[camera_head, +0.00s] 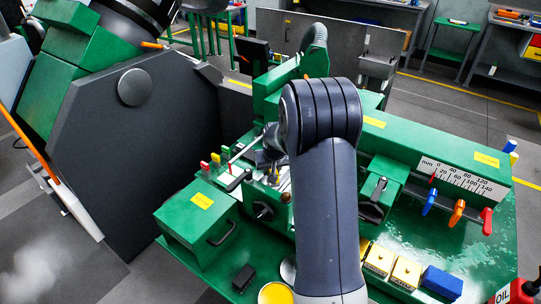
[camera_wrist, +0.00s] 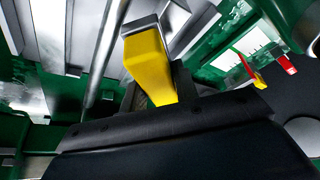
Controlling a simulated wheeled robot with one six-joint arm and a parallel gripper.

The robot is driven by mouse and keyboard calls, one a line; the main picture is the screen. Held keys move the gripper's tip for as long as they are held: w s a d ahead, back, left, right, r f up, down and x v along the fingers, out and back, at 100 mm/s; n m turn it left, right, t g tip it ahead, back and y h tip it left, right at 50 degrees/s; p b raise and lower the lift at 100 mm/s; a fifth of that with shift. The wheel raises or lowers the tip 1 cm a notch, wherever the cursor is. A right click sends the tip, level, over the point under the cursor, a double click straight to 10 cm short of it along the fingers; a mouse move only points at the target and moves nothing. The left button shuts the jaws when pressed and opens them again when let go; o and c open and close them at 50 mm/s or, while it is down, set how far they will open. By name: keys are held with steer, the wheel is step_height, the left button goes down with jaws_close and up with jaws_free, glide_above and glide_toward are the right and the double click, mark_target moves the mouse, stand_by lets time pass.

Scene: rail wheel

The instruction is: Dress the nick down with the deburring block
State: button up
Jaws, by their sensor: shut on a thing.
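My gripper (camera_wrist: 155,92) is shut on a yellow block (camera_wrist: 149,68) with a grey far end, which I take to be the deburring block. In the head view my arm hides most of the gripper. The block points away from the wrist, between a bright metal rod (camera_wrist: 104,55) on its left and green machine parts on its right. I cannot make out the nick in either view. I cannot tell whether the block touches any surface.
Small red, yellow and green pieces (camera_head: 216,159) stand left of the gripper. A green box (camera_head: 198,216) is in front. A large dark panel (camera_head: 135,150) stands left.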

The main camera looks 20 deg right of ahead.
steer(key=shift+r+p, duration=1.35)
steer(key=shift+r, duration=1.45)
steer(key=shift+a+f+b, duration=0.15)
steer(key=shift+f+b, duration=0.15)
steer(key=shift+b, duration=1.5)
